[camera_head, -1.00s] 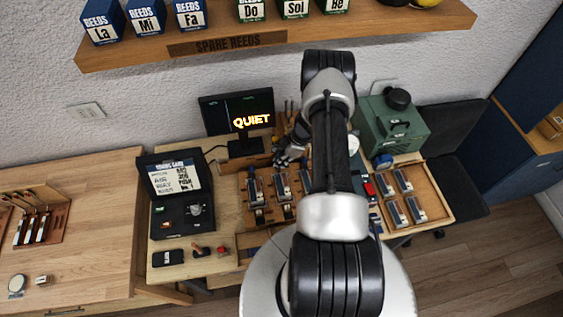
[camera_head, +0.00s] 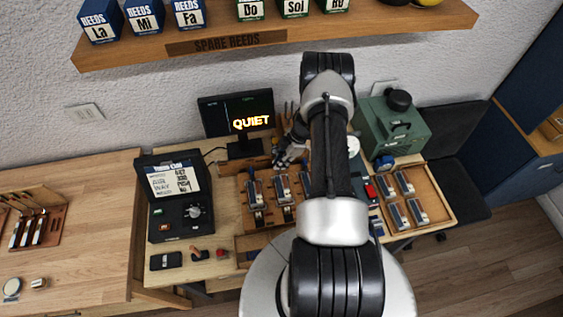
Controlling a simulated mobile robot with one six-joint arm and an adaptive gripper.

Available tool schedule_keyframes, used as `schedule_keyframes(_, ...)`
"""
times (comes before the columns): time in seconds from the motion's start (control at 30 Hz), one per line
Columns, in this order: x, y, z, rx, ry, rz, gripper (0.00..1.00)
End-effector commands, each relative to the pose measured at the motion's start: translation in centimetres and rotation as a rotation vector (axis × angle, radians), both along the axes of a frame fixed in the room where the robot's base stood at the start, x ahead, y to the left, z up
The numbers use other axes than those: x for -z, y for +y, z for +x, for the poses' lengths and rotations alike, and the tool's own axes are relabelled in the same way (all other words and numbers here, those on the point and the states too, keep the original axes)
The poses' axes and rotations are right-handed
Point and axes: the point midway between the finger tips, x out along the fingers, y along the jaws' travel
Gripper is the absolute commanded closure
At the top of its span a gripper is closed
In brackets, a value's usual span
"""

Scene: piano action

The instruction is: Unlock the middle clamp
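A wooden fixture (camera_head: 246,213) on the bench carries a row of small metal-and-dark clamp units. The left unit (camera_head: 255,191) and the one beside it (camera_head: 282,187) show; my arm covers what lies to their right. I cannot tell whether any clamp is locked. My gripper (camera_head: 281,163) is small and dark in the picture, partly behind my arm, at the back edge of the fixture behind the second unit. I cannot see its fingertips clearly enough to tell whether they are open or touching anything.
A monitor reading QUIET (camera_head: 237,116) stands behind the fixture. An open black case (camera_head: 172,225) is at left. A green box (camera_head: 391,129) and a wooden tray of several units (camera_head: 437,205) are at right. A shelf with reed boxes (camera_head: 250,45) hangs above.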

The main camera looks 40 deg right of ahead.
Motion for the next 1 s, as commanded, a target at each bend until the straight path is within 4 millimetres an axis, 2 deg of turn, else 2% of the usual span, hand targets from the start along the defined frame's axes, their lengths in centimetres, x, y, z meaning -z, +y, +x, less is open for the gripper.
schedule_keyframes(0.2, 0.4, 0.5, -0.3, -0.003, 0.008, 0.008, 0.72)
schedule_keyframes(0.57, -0.1, 0.1, -0.2, 0.000, 0.003, 0.004, 0.72)
schedule_keyframes(0.77, -2.9, -1.0, -0.6, 0.002, 0.001, 0.000, 0.72)
schedule_keyframes(1.0, -7.7, -2.7, -1.7, 0.000, 0.001, 0.002, 0.72)
